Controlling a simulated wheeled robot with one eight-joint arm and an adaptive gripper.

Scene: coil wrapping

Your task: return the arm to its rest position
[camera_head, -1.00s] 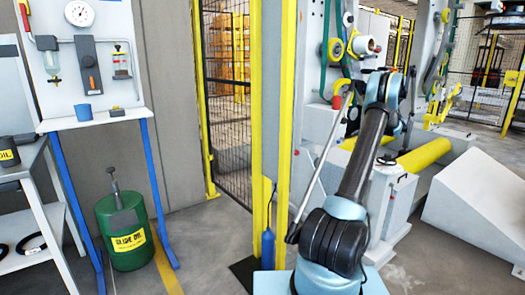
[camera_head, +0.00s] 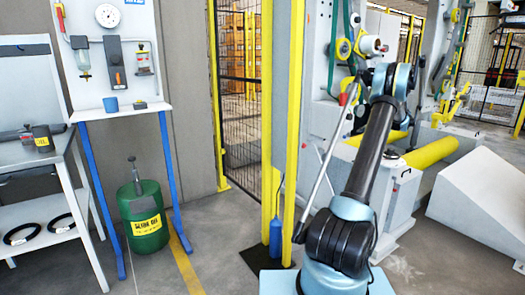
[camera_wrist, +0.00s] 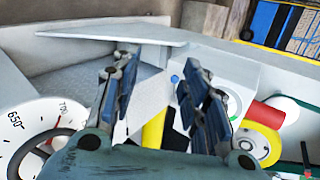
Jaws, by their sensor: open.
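My arm rises from the bottom right of the head view, slants up and bends at a wrist in front of the machine (camera_head: 392,205). My gripper is hard to make out in that view. In the wrist view my gripper (camera_wrist: 158,85) shows its two dark blue fingers standing apart, with nothing held between them. Behind the fingers are a pale grey panel, a yellow bar and a round dial (camera_wrist: 35,140) at the left.
A blue-legged panel stand (camera_head: 125,108), a green drum (camera_head: 143,215) and a grey shelf cart (camera_head: 40,165) stand at the left. A yellow post (camera_head: 294,130) stands just left of my arm. A white sloped block (camera_head: 480,200) is at the right. Floor is free between drum and post.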

